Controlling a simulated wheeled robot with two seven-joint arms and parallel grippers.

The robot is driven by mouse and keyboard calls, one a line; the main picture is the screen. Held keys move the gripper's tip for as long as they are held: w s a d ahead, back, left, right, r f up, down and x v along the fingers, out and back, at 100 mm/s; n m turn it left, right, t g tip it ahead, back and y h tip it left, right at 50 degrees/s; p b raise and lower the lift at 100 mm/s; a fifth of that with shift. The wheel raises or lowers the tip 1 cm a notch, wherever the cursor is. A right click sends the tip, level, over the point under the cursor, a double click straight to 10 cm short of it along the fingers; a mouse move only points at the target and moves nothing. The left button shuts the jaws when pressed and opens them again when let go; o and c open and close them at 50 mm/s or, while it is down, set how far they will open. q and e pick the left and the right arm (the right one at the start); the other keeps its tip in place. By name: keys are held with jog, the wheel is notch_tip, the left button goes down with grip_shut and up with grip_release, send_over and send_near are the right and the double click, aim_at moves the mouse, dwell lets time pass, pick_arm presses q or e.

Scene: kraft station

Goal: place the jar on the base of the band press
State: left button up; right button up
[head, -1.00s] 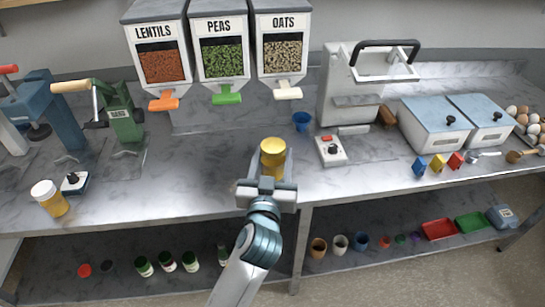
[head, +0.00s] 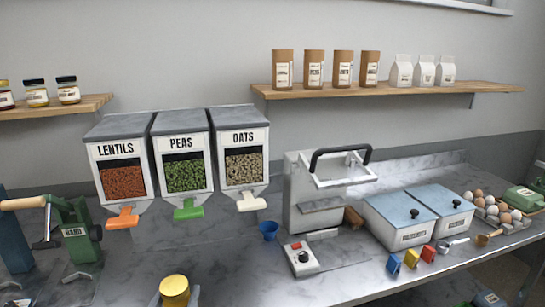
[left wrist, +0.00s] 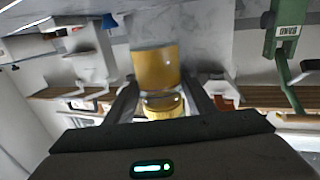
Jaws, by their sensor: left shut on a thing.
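The jar (head: 174,287), with a yellow lid, is held in my left gripper (head: 175,299) at the bottom edge of the head view. In the left wrist view the jar's yellow body (left wrist: 155,67) shows between the two dark fingers (left wrist: 163,101), which are shut on it. Its lower part is cut off in the head view. The green band press (head: 75,235), labelled on its side, stands on the counter to the left of the jar. Its lower part is partly cut off at the picture's bottom edge. It also shows at the right of the left wrist view (left wrist: 286,40). My right gripper is not in view.
Lentils (head: 121,175), peas (head: 183,165) and oats (head: 240,160) dispensers stand behind the jar. Counter between press and jar looks clear.

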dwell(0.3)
pick_arm(q)
jog(key=shift+s+f, duration=0.25)
jog(key=shift+s, duration=0.25)
jog(key=s+f, duration=0.3)
jog(key=s, duration=0.5)
jog(key=shift+s, duration=0.3)
jog(key=shift+w+d, duration=0.1)
jog(key=shift+w, duration=0.1)
dwell(2.1)
jog(key=w+d+r+b, duration=0.2)
jog(key=w+d, duration=0.1)
jog(key=w, duration=0.4)
jog(key=w+d+r+b, duration=0.2)
jog(key=w+d+r, duration=0.1)
jog(key=w, duration=0.5)
jog(key=shift+d, duration=0.75)
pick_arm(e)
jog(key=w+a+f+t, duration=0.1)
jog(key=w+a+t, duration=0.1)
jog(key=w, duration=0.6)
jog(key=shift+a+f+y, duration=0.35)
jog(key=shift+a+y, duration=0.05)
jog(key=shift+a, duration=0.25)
